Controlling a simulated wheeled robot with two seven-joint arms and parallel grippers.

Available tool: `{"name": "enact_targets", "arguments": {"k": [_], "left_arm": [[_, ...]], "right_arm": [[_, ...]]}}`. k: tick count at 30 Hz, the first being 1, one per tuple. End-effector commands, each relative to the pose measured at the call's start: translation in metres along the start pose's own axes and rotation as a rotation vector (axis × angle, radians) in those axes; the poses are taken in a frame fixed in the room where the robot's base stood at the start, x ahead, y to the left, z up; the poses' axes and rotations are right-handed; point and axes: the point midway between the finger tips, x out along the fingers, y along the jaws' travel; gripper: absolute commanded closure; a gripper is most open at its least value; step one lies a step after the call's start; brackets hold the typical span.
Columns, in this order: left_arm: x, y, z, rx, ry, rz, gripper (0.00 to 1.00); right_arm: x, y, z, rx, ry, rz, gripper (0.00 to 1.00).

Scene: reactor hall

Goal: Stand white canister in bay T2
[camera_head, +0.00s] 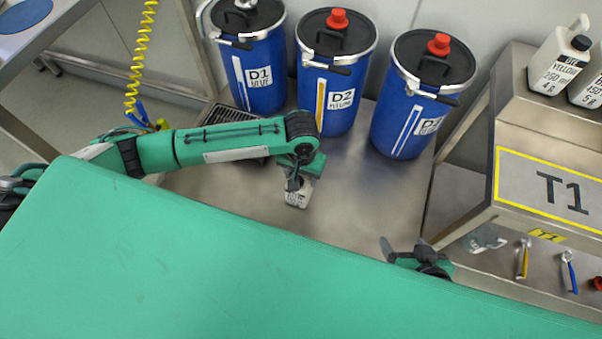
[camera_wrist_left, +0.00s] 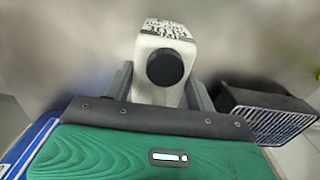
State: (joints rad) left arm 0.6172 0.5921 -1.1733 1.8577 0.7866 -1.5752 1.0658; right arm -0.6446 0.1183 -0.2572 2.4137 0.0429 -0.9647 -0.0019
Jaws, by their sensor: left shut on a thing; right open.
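My left gripper (camera_head: 298,180) is shut on a small white canister (camera_head: 297,198) with a dark-printed label, held above the grey metal surface. In the left wrist view the white canister (camera_wrist_left: 160,92) sits between the two fingers of the left gripper (camera_wrist_left: 160,88), its round black cap facing the camera. My right gripper (camera_head: 412,252) is open and empty, low at the right of centre, partly hidden by my green body. A bay marked T2 does not show; the marking in view at the right reads T1 (camera_head: 563,193).
Blue drums D1 (camera_head: 262,88), D2 (camera_head: 333,105) and a third drum (camera_head: 405,120) stand along the back. White canisters (camera_head: 555,65) stand on the right-hand unit, with tools (camera_head: 523,260) below. A black grated tray (camera_head: 228,115) lies near D1. The metal surface's middle is clear.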

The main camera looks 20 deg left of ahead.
Motion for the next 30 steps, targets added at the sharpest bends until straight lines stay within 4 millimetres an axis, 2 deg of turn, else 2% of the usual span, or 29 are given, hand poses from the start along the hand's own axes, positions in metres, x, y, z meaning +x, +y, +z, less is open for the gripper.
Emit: {"name": "enact_targets", "arguments": {"k": [1,2,5,17,19,30], "left_arm": [[0.0,0.0,0.0,0.0,0.0,0.001,0.98],[0.001,0.0,0.0,0.0,-0.001,0.0,0.42],[0.001,0.0,0.0,0.0,0.0,0.0,0.22],[0.0,0.0,0.0,0.0,0.001,0.0,0.22],[-0.009,0.0,0.0,-0.001,0.001,0.001,0.22],[-0.073,0.001,-0.001,0.0,0.002,0.002,0.22]], "right_arm": [[-0.002,0.001,-0.001,0.0,-0.008,0.004,0.28],[-0.002,0.002,0.0,0.0,-0.014,0.005,0.28],[-0.001,0.002,0.001,0.001,-0.013,0.005,0.28],[0.0,0.002,0.0,0.001,0.0,0.003,0.28],[-0.002,0.0,-0.002,0.001,-0.005,0.002,0.28],[-0.034,0.029,0.012,0.018,-0.244,0.082,0.28]]}}
